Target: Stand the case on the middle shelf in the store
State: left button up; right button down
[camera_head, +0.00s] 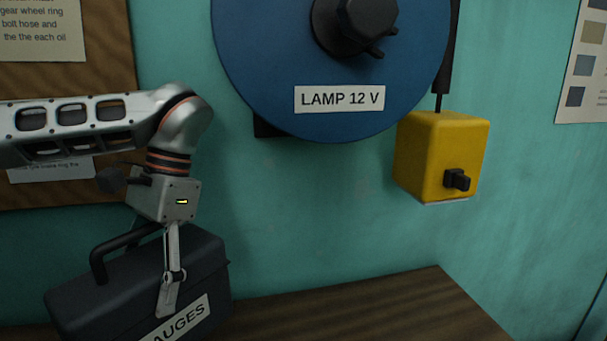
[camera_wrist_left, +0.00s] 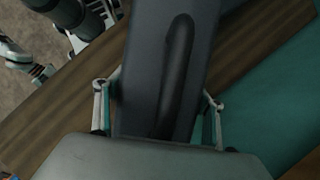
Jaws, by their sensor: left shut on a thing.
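The case (camera_head: 120,286) is a dark grey box with a black top handle and a white label on which "AUGES" can be read. It is at the lower left of the head view, its bottom cut off. My left gripper (camera_head: 150,285) points down and is shut on the case from above, one finger on the labelled side. The other finger is hidden there. In the left wrist view the case (camera_wrist_left: 205,35) runs between both fingers, its handle beneath the wrist. I cannot tell whether it touches the wooden top. No middle shelf shows.
A wooden top (camera_head: 380,304) runs along the teal wall, bare right of the case. Above hang a blue reel (camera_head: 265,75) labelled "LAMP 12 V" and a yellow box (camera_head: 430,150) on a black cord. A notice board (camera_head: 95,80) is behind my left arm.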

pick_arm(q)
jog(key=f+n, duration=0.1)
jog(key=w+f+n+h, duration=0.1)
jog(key=f, duration=0.1)
jog(key=w+f+n, duration=0.1)
jog(key=shift+w+a+f, duration=0.1)
jog(key=shift+a+f, duration=0.1)
jog(key=shift+a, duration=0.2)
jog(key=shift+w, duration=0.1)
